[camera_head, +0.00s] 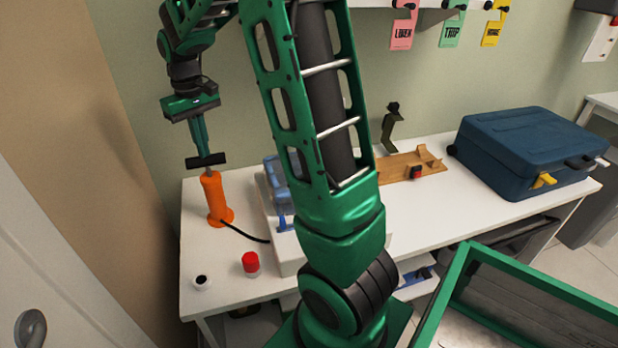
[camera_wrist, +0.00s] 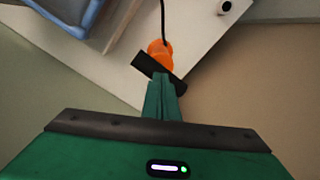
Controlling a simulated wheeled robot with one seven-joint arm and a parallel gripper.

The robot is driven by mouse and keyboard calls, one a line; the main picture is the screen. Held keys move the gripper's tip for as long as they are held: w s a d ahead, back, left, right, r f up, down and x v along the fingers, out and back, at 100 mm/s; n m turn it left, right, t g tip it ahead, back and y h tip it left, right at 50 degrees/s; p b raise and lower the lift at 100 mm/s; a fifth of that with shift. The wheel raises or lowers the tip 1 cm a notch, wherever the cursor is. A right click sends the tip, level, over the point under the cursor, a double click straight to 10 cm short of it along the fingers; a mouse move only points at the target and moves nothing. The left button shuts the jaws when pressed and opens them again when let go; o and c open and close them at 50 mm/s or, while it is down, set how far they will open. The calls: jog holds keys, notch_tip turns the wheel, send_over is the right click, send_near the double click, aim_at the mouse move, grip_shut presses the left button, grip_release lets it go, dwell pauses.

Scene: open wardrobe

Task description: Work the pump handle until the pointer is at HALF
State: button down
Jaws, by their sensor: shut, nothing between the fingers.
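An orange hand pump (camera_head: 213,199) stands upright at the left end of the white table. Its black T-handle (camera_head: 206,160) is above the body on a short bare length of rod. My gripper (camera_head: 202,150) is shut and points down, its fingertips at or just above the handle; I cannot tell whether they touch. In the wrist view the shut fingers (camera_wrist: 165,92) reach the black handle (camera_wrist: 160,74), with the orange pump (camera_wrist: 158,50) beyond and below. A black hose runs from the pump toward a pale box on the table. No pointer or HALF mark can be made out.
A blue suitcase (camera_head: 526,150) lies on the table at right, with a wooden stand (camera_head: 412,165) beside it. A red-capped jar (camera_head: 250,263) and a small white pot (camera_head: 202,282) stand in front of the pump. Tags hang above; my arm hides the middle.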

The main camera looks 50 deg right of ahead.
jog(key=shift+r, duration=2.7)
jog(key=shift+f, duration=0.1)
jog(key=shift+f, duration=3.7)
jog(key=shift+r, duration=3.8)
jog(key=shift+f, duration=0.15)
jog(key=shift+f, duration=3.7)
jog(key=shift+r, duration=3.85)
